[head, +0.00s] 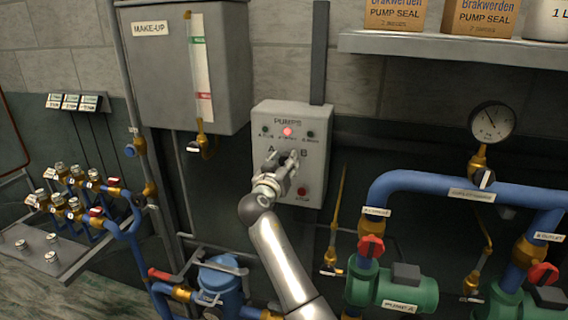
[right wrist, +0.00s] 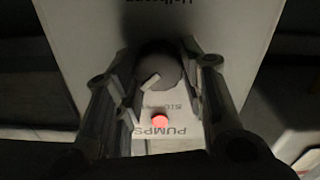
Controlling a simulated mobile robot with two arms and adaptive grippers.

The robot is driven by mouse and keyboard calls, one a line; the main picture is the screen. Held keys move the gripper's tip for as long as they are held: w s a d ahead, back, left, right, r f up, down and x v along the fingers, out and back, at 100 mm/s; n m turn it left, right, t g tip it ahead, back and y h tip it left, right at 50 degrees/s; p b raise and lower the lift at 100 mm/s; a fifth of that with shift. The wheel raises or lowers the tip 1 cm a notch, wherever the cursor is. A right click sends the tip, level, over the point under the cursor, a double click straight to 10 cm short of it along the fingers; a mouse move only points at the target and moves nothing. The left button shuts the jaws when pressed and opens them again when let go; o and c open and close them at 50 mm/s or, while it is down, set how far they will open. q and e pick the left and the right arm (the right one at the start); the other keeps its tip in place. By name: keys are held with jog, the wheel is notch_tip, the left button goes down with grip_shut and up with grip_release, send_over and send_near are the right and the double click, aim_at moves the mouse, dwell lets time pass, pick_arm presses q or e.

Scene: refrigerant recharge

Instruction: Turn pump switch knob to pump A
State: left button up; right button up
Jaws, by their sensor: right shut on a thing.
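The grey pump panel (head: 262,112) hangs on the wall in the middle of the head view, with letters A and B on it. The pump switch knob (right wrist: 161,70) is round and dark with a pale pointer mark, which lies toward the lower left in the right wrist view. That view shows the panel text upside down. My right gripper (head: 288,160) is at the panel and hides most of the knob in the head view. In the right wrist view its fingers (right wrist: 163,85) stand on both sides of the knob, shut on it. My left gripper is not in view.
A red lamp (head: 288,131) glows on the panel, and a red button (head: 302,190) sits lower right. The make-up tank (head: 188,70) is upper left, a shelf (head: 450,46) with boxes upper right. Blue pipes (head: 420,182) and a green pump (head: 385,288) stand lower right.

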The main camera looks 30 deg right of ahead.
jog(key=shift+n, duration=0.3)
jog(key=n, duration=0.3)
jog(key=shift+n, duration=0.3)
jog(key=n, duration=0.3)
jog(key=shift+a+n, duration=0.1)
jog(key=shift+n, duration=0.2)
jog(key=n+p, duration=0.2)
jog(key=n, duration=0.2)
jog(key=shift+w+n, duration=0.1)
jog(key=shift+n, duration=0.2)
jog(key=n+p, duration=0.2)
jog(key=n, duration=0.1)
jog(key=shift+f+n, duration=0.1)
jog(key=shift+n, duration=0.3)
jog(key=shift+f+n+p, duration=0.15)
jog(key=shift+n+p, duration=0.5)
jog(key=shift+n, duration=0.15)
